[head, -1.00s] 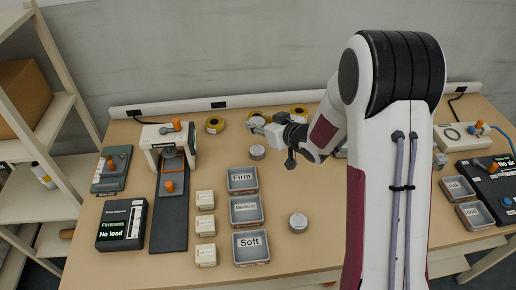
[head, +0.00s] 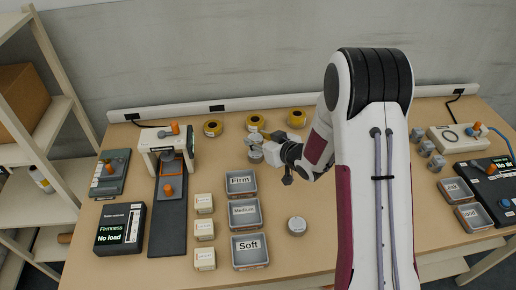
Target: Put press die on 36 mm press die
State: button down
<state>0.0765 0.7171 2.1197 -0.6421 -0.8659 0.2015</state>
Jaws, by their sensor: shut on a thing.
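My gripper (head: 264,148) is at the back middle of the table, shut on a small grey piece, apparently the press die (head: 255,138). My fingers partly hide it. A round grey die (head: 256,156) is just below it in the picture, partly covered by the gripper. I cannot tell whether the two touch. Another round grey die (head: 297,226) lies alone on the table right of the bins. Markings on the dies are too small to read, so I cannot tell which is the 36 mm one.
Yellow rolls (head: 212,128) lie behind the gripper. Bins labelled Firm (head: 241,193), Medium and Soft stand in front. A press stand (head: 168,140) and a firmness display reading "No load" (head: 120,228) are at left. Several grey blocks (head: 426,149) are right of my arm.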

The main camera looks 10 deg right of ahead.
aim_at(258, 156)
jog(key=shift+f, duration=0.1)
jog(key=shift+f, duration=1.9)
jog(key=shift+f, duration=0.15)
jog(key=c, duration=1.4)
grip_release()
jog(key=shift+v, duration=0.8)
jog(key=v, duration=1)
jog(key=shift+s+d, duration=0.15)
jog(key=shift+s, duration=0.05)
jog(key=shift+r, duration=0.25)
